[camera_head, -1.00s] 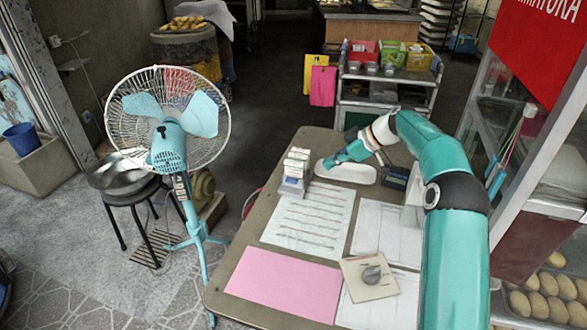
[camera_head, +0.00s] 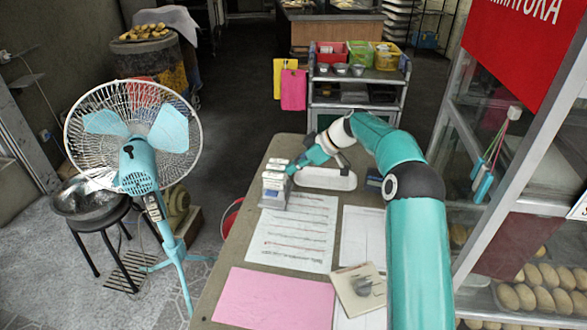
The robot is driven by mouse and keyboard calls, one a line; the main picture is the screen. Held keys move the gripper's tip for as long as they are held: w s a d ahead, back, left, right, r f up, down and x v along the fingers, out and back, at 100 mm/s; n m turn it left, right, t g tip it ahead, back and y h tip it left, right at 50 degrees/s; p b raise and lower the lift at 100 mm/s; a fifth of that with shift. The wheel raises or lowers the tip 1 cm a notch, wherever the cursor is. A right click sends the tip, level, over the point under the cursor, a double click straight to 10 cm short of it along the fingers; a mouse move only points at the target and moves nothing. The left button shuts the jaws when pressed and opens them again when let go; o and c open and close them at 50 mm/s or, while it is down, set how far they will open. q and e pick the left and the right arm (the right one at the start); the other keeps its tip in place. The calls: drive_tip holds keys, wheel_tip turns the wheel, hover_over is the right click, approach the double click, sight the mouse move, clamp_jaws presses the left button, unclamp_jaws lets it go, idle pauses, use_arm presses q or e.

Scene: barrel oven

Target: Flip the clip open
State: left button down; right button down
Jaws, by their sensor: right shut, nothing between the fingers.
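A small grey-and-white stand (camera_head: 275,188), like a stack of cards or blocks with metal parts, stands on the table at the head of a printed sheet (camera_head: 289,238). I cannot make out for certain which part is the clip. My right gripper (camera_head: 293,169) is shut and empty. Its tip is right beside the upper right side of the stand; whether it touches cannot be told. My right arm reaches in from the lower right. My left gripper is not in view.
A white oval tray (camera_head: 325,181) lies just right of the stand, partly below my gripper. A pink sheet (camera_head: 270,302) and a booklet (camera_head: 360,289) lie nearer on the table. A teal fan (camera_head: 140,165) stands left of the table; a glass cabinet stands right.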

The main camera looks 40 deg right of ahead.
drive_tip(key=p, duration=0.1)
hover_over(269, 194)
drive_tip(key=s+d, duration=0.2)
wheel_tip(269, 194, down, 5)
drive_tip(key=f, duration=0.3)
drive_tip(key=shift+a+f+p, duration=0.2)
drive_tip(key=shift+a+p, duration=0.15)
drive_tip(key=shift+f, duration=0.5)
